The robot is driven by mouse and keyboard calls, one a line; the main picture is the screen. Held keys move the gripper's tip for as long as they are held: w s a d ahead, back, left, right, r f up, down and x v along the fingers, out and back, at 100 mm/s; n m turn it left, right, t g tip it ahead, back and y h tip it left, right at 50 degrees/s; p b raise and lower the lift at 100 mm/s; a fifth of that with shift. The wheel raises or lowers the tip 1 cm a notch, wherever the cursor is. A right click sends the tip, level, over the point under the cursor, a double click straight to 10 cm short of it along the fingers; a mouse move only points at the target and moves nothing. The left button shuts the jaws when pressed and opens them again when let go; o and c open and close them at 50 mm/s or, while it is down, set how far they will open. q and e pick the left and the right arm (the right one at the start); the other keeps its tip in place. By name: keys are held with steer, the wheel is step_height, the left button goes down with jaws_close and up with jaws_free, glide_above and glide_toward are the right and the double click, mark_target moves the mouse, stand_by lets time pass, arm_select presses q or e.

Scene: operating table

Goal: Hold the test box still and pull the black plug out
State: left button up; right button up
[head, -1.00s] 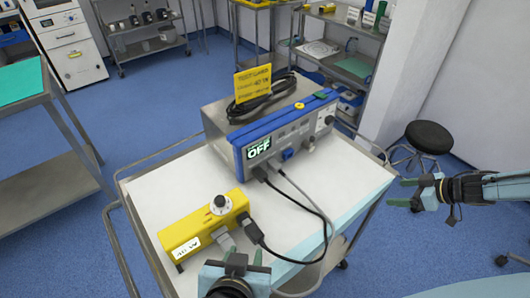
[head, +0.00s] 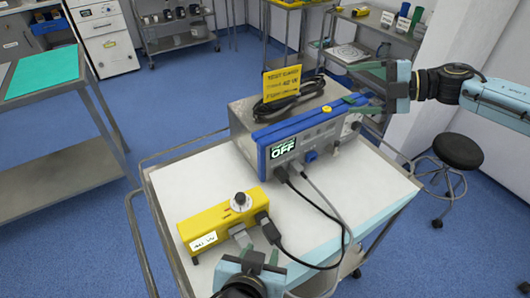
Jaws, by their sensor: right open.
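The yellow test box (head: 212,227) lies on the white cart top at the front left, with a round knob on top. The black plug (head: 268,229) sits at its right end, and a black cable runs from it to the grey-and-blue unit (head: 295,130), whose display reads OFF. A grey plug (head: 241,237) is at the box's front side. My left gripper (head: 259,256) is open and empty in front of the box, below the two plugs in the picture. My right gripper (head: 360,87) is open and empty by the unit's right side, far from the box.
A yellow sign (head: 282,83) and a coiled black cable (head: 288,100) are on the unit. The cart top (head: 370,190) is free at the right. A black stool (head: 458,152) stands right of the cart. A steel table with a green cloth (head: 42,75) is at the left.

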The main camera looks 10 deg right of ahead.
steer(key=s+a+f+n+g+h, duration=0.1)
steer(key=s+a+f+n+g, duration=0.2)
steer(key=a+n, duration=0.5)
steer(key=s+a+f+n+g+h, duration=0.1)
steer(key=s+a+n+g, duration=0.2)
steer(key=a+n+g, duration=0.35)
steer(key=n+t+h, duration=0.2)
steer(key=n+h, duration=0.4)
steer(key=n, duration=0.9)
glide_toward(244, 195)
steer(key=shift+m+g, duration=0.25)
steer(key=shift+m, duration=0.1)
steer(key=x, duration=1)
steer(key=shift+w+a+f, duration=0.15)
steer(key=shift+f, duration=0.15)
